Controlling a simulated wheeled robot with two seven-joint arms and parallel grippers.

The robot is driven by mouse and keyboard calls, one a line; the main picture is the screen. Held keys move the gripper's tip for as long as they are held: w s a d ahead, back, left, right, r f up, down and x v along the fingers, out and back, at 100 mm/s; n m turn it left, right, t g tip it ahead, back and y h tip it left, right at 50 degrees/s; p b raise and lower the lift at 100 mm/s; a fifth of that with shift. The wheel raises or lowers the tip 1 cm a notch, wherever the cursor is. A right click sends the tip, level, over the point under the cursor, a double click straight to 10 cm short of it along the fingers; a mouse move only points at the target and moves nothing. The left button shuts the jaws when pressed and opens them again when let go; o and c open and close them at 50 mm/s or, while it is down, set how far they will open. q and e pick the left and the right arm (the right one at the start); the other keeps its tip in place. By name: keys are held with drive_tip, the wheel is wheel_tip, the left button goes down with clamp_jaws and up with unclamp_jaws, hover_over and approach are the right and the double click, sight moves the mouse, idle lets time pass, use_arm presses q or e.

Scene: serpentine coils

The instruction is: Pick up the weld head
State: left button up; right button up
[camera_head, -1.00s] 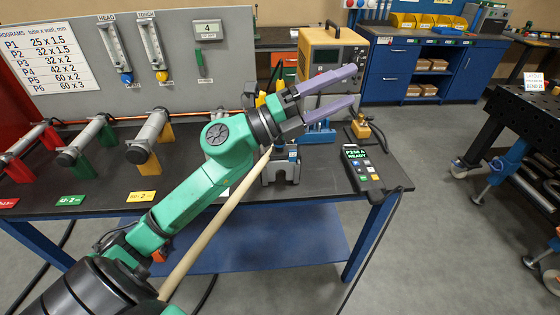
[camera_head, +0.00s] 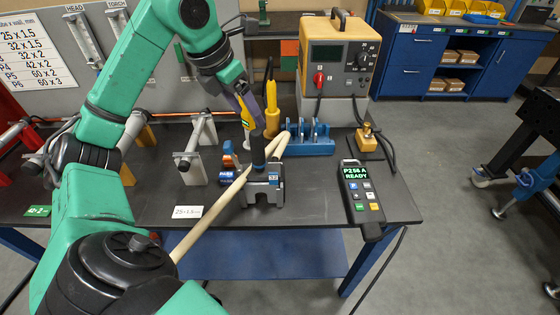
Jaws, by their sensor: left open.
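The weld head appears to be the grey, fork-shaped unit (camera_head: 263,192) marked 32, standing on the dark bench. A dark upright handle (camera_head: 258,152) rises from it. My right gripper is not in view.
A blue slotted rack (camera_head: 312,142) and yellow power source (camera_head: 335,58) stand behind. A pendant (camera_head: 362,196) reading P256 A READY lies right. Tube stands (camera_head: 196,160) are left. An orange-and-blue item (camera_head: 229,166) sits close beside the handle.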

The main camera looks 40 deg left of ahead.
sight(261, 149)
use_arm(q)
drive_tip(key=shift+x, duration=0.85)
drive_tip(key=s+f, duration=0.1)
drive_tip(key=f, duration=0.1)
drive_tip(key=shift+s+d+f, duration=0.2)
drive_tip(key=shift+s+f, duration=0.15)
drive_tip(key=shift+p+x, duration=0.3)
drive_tip(key=shift+x, duration=0.95)
drive_tip(key=p+x, duration=0.1)
drive_tip(key=x, duration=0.2)
drive_tip(key=p+x, duration=0.1)
drive_tip(key=x, duration=0.2)
drive_tip(key=shift+w+r+p, duration=0.1)
drive_tip(key=shift+w+p, duration=0.2)
drive_tip(key=shift+w, duration=0.05)
drive_tip(key=shift+s, duration=0.15)
drive_tip(key=shift+c, duration=1.2)
clamp_jaws()
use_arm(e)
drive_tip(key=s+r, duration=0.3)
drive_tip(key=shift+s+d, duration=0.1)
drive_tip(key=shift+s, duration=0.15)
use_arm(q)
drive_tip(key=shift+a, duration=0.1)
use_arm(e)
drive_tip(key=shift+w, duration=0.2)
